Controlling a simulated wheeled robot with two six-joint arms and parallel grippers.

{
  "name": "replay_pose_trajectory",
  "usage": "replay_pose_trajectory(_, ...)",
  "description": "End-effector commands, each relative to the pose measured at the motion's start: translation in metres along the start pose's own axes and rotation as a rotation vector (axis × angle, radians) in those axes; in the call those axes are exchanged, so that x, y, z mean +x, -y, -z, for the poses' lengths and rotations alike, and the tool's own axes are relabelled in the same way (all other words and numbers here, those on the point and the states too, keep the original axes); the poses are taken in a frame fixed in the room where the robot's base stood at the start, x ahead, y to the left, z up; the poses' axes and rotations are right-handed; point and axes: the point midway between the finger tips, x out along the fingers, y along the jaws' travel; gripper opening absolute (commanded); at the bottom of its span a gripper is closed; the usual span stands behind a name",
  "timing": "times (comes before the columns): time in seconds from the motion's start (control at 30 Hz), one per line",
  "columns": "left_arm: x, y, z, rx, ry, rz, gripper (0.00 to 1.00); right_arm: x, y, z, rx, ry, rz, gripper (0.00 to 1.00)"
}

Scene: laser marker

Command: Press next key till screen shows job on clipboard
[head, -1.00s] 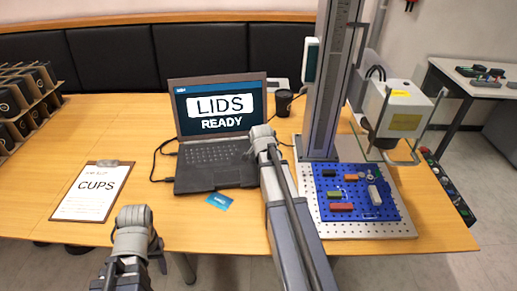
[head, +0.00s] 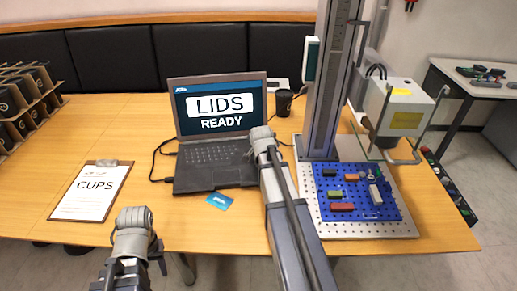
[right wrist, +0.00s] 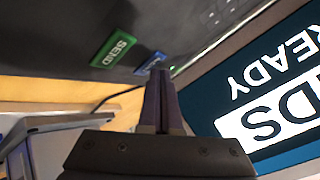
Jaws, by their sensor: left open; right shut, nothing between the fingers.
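The laptop (head: 213,166) stands open on the table; its screen (head: 220,104) reads LIDS READY. The clipboard (head: 91,190) lies at the left with a sheet reading CUPS. My right arm reaches over the laptop's right side and hides part of the keyboard in the head view. In the right wrist view my right gripper (right wrist: 160,80) is shut and empty, its tips close to a blue key (right wrist: 150,64). The blue key's label is unreadable, and contact cannot be told. A green SEND key (right wrist: 114,47) lies beside it. My left gripper (head: 133,266) is open at the near table edge, away from the laptop.
A laser marker column (head: 325,90) and white head (head: 400,110) stand at the right, over a blue plate (head: 390,210) with small parts. A dark cup (head: 283,103) stands behind the laptop. A blue card (head: 220,201) lies in front. Boxes (head: 25,100) fill the far left.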

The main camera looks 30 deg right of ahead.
Motion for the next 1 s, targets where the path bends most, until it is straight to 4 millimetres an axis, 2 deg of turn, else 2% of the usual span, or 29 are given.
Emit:
replay_pose_trajectory(0.63, 0.0069, -0.0007, 0.0004, 0.0, 0.0, 0.0, 0.51, 0.0049, -0.0035, -0.0036, 0.0, 0.0, 0.0, 0.0)
replay_pose_trajectory(1.0, 0.0038, -0.0004, 0.0002, 0.0, 0.0, 0.0, 0.51, 0.0026, -0.0019, -0.002, 0.0, 0.0, 0.0, 0.0)
